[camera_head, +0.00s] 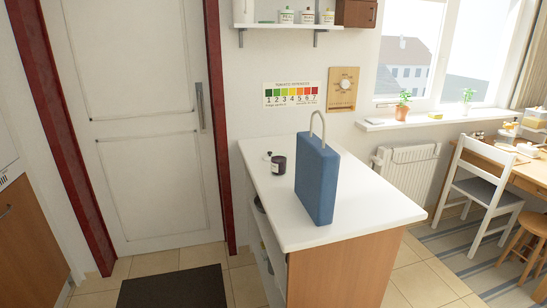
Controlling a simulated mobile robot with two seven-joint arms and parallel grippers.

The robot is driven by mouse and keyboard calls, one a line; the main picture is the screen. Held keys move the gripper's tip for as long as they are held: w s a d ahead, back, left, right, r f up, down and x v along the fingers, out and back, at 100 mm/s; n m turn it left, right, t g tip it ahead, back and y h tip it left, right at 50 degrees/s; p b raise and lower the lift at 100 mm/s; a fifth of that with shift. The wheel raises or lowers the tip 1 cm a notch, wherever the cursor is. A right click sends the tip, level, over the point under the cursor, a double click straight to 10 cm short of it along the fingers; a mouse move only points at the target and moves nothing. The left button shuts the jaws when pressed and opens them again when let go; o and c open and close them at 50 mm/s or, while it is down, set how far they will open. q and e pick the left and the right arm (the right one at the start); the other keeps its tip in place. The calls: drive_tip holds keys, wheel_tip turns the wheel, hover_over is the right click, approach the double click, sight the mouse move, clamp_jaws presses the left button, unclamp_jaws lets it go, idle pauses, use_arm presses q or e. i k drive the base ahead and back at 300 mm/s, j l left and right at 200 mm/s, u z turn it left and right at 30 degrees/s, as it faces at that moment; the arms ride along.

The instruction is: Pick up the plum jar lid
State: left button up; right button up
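A small dark plum-coloured jar (278,166) with a pale label stands on the white countertop (290,225), left of a tall blue case. A small pale and dark item (267,156) lies just behind and left of the jar; it is too small to tell whether it is the lid. I cannot tell whether the jar itself is covered. Neither of my grippers is in view.
The blue case (316,180) with a pale loop handle stands upright near the jar. The counter's front left is bare. A dark mat (172,289) lies on the tiled floor. A white chair (486,183) and wooden stool (524,232) stand at right.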

sight(267, 156)
drive_tip(key=i+z, duration=0.1)
drive_tip(key=z, duration=0.35)
drive_tip(key=i+j+z, duration=0.4)
drive_tip(key=j, duration=0.15)
drive_tip(key=j+z, duration=0.15)
drive_tip(key=i+j, duration=0.1)
drive_tip(key=j, duration=0.2)
drive_tip(key=i+j+z, duration=0.15)
drive_tip(key=j, duration=0.2)
drive_tip(key=i+j, duration=0.1)
drive_tip(key=j, duration=0.25)
drive_tip(key=i+j, duration=0.15)
drive_tip(key=j, duration=0.25)
drive_tip(key=i+j, duration=0.15)
drive_tip(key=j, duration=0.25)
drive_tip(key=i+j+z, duration=0.1)
drive_tip(key=j, duration=0.3)
drive_tip(key=i+j, duration=0.15)
drive_tip(key=j, duration=0.25)
drive_tip(key=i+j, duration=0.15)
drive_tip(key=j, duration=0.3)
